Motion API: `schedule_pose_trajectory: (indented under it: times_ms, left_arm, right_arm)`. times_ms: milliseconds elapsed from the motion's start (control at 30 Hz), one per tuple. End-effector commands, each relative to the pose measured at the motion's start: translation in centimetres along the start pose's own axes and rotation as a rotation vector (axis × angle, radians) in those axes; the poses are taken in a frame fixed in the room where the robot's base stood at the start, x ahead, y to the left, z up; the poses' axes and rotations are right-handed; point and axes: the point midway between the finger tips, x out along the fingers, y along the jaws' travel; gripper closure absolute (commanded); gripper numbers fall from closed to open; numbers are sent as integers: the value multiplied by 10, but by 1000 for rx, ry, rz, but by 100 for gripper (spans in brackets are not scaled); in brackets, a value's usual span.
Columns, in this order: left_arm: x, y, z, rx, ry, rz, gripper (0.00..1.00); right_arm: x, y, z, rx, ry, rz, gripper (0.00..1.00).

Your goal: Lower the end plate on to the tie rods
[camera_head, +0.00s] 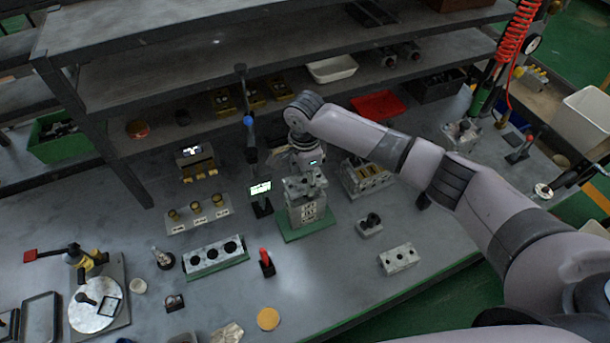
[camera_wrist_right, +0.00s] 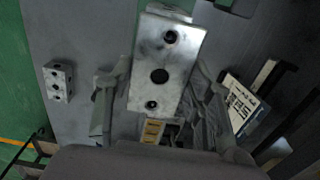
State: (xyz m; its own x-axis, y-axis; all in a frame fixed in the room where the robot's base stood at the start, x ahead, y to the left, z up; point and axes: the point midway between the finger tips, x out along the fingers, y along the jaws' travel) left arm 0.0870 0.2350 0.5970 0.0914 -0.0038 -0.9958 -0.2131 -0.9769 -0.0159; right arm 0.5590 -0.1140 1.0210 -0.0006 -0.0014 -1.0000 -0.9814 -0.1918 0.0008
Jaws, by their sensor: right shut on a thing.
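My right gripper (camera_head: 304,172) is over the valve block stack (camera_head: 306,211), which stands on a green base plate (camera_head: 312,232). In the right wrist view, the gripper (camera_wrist_right: 165,98) is shut on the end plate (camera_wrist_right: 178,62), a silver block with dark round holes in its face, one finger on each side. In the head view the end plate (camera_head: 303,186) shows below the gripper, right at the top of the stack. I cannot tell whether it rests on the stack. I cannot make out the tie rods. My left gripper is not in view.
A small lit display (camera_head: 261,187) stands close left of the stack. A block with brass parts (camera_head: 368,178) stands to the right, and a silver block with holes (camera_head: 398,258) lies front right.

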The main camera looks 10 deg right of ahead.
Motion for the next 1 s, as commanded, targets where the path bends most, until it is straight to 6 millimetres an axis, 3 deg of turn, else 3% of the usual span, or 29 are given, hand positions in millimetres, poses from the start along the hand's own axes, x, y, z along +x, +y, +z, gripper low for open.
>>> schedule_pose_trajectory:
  times_ms: [1000]
  left_arm:
    - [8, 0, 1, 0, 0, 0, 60]
  right_arm:
    - [26, 0, 0, 0, -1, -1, 90]
